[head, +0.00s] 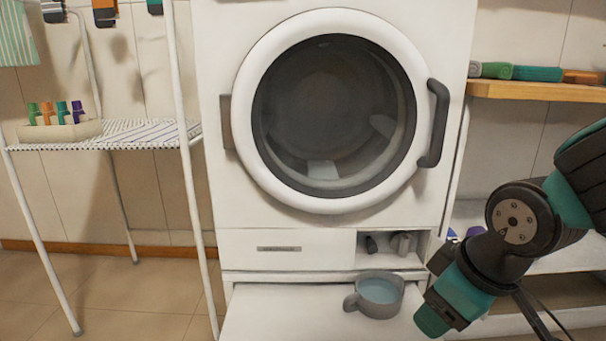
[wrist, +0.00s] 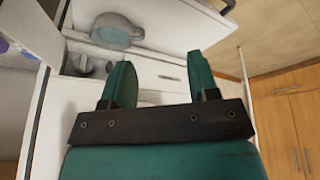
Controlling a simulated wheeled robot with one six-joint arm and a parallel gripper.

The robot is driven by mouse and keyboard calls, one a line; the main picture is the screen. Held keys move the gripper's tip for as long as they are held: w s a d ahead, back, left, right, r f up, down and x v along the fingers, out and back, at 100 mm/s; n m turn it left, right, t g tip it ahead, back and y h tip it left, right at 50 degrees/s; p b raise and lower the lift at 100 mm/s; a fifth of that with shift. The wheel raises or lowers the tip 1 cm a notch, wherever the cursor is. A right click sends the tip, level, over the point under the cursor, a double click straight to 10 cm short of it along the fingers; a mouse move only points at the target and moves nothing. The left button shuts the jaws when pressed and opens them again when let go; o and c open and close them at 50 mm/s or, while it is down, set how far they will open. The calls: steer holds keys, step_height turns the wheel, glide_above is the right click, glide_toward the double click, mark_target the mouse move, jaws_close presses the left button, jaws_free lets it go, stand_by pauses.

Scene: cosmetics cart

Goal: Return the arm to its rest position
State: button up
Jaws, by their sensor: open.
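My gripper (head: 432,318) hangs low at the right in the head view, beside the pulled-out white shelf. In the wrist view my gripper (wrist: 160,78) shows its two teal fingers spread apart with nothing between them. My arm, dark with teal parts, is bent and reaches in from the right edge. A grey cup (head: 381,309) with pale blue liquid stands upright on the shelf, left of my gripper and apart from it. The cup also shows at the top of the wrist view (wrist: 112,36).
The pulled-out shelf (head: 285,318) sits below a white washing machine (head: 216,110) with a closed round door. A drying rack (head: 150,134) stands left. A wooden shelf (head: 540,91) with rolled towels is at right, above my arm. Wooden cabinets (wrist: 290,130) show in the wrist view.

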steer(key=s+a+r+g+y+p, duration=0.25)
steer(key=s+r+g+p, duration=0.2)
steer(key=s+r, duration=0.65)
step_height(320, 180, up, 36)
steer(key=p, duration=3.6)
steer(key=shift+w+a+f+m+t, duration=0.15)
steer(key=shift+w+a+m+t, duration=0.05)
steer(key=shift+a+m+t, duration=0.25)
steer(key=shift+c, duration=0.5)
